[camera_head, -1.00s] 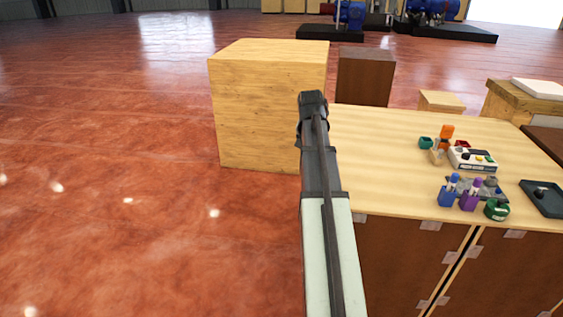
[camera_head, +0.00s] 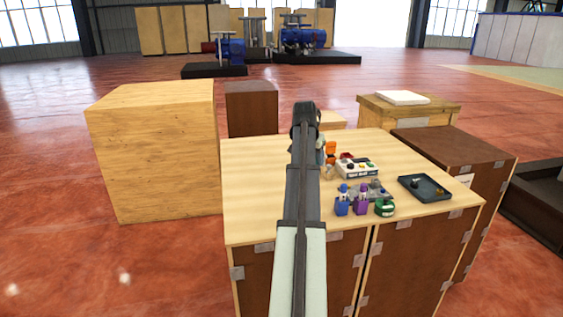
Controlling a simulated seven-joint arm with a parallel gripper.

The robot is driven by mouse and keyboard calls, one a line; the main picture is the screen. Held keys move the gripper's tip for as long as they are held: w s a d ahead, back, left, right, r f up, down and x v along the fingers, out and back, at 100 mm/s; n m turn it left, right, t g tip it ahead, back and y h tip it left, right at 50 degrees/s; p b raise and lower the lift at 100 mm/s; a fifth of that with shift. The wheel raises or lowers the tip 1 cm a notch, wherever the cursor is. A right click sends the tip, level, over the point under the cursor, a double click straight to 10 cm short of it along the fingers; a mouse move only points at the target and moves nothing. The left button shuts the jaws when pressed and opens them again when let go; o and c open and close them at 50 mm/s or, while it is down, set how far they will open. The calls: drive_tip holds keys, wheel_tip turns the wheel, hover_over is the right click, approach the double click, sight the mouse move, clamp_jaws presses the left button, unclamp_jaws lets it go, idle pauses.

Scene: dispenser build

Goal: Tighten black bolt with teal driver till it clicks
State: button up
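My arm reaches up through the middle of the camera_head view, and its dark far end stands in front of the table's back part. I cannot make out any gripper fingers; they are hidden or out of sight. A small teal patch (camera_head: 320,155) shows at the arm's right edge, mostly covered; I cannot tell whether it is the driver. A dark tray (camera_head: 436,194) on the right of the tabletop holds a small black piece (camera_head: 414,183), perhaps the bolt. A grey fixture (camera_head: 374,189) lies left of the tray; its details are too small.
The table (camera_head: 253,190) also bears a blue holder (camera_head: 342,208), a purple holder (camera_head: 361,206), a green round piece (camera_head: 384,208), a white labelled box (camera_head: 356,170) and an orange piece (camera_head: 331,150). A wooden crate (camera_head: 160,150) stands left. The tabletop's left side is clear.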

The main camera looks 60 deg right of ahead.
drive_tip(key=s+d+r+m, duration=0.1)
drive_tip(key=s+d, duration=0.2)
drive_tip(key=s, duration=0.3)
drive_tip(key=s+d+m+g, duration=0.1)
drive_tip(key=s+d, duration=0.2)
drive_tip(key=s, duration=0.3)
drive_tip(key=s+d+r+m, duration=0.1)
drive_tip(key=s+d, duration=0.2)
drive_tip(key=s, duration=0.4)
drive_tip(key=shift+w+a+f, duration=0.1)
drive_tip(key=shift+w+f, duration=0.05)
drive_tip(key=shift+f, duration=1.1)
drive_tip(key=shift+w+f, duration=0.1)
drive_tip(key=shift+f, duration=1.1)
drive_tip(key=shift+f, duration=0.85)
drive_tip(key=shift+m+g, duration=0.3)
drive_tip(key=shift+m, duration=0.1)
drive_tip(key=m+g, duration=0.1)
drive_tip(key=m, duration=0.1)
drive_tip(key=shift+m+y, duration=0.3)
drive_tip(key=m+g+y, duration=0.1)
drive_tip(key=m, duration=0.2)
drive_tip(key=shift+s+m, duration=0.1)
drive_tip(key=shift+m, duration=0.2)
drive_tip(key=shift+a, duration=0.15)
